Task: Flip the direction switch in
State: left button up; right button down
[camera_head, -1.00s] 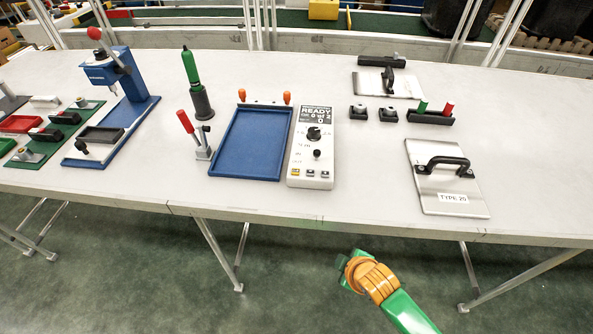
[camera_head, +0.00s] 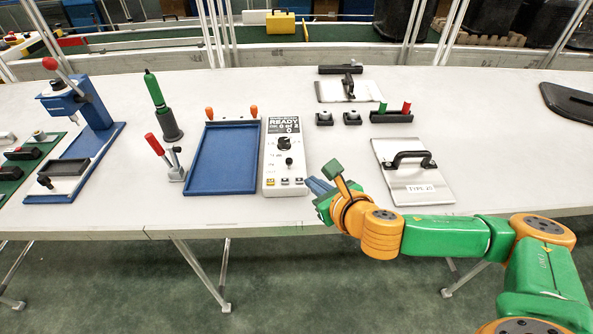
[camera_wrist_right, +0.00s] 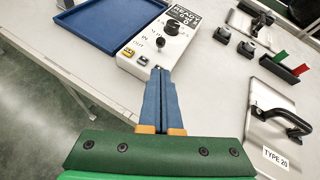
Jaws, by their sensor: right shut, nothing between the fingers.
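The white control box (camera_head: 271,183) stands on the table beside the blue tray, with a READY display (camera_head: 284,126) at its far end. Below its large black knob (camera_head: 284,144) is a small black switch (camera_head: 289,161). In the right wrist view this switch (camera_wrist_right: 160,42) is near IN and OUT markings; I cannot tell which way it is set. My right gripper (camera_head: 318,187) is shut and empty, just right of the box's near end. In the right wrist view its blue fingertips (camera_wrist_right: 160,70) point at the box, apart from the switch. My left gripper is not in view.
The blue tray (camera_head: 221,190) lies left of the box. A red-handled clamp (camera_head: 176,173) stands left of the tray. A metal plate with a black handle (camera_head: 438,190) lies to the right. Small black blocks (camera_head: 352,117) sit behind.

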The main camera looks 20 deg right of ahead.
aim_at(297, 179)
jog(key=x, duration=1)
jog(key=shift+a, duration=0.1)
jog(key=shift+r, duration=0.1)
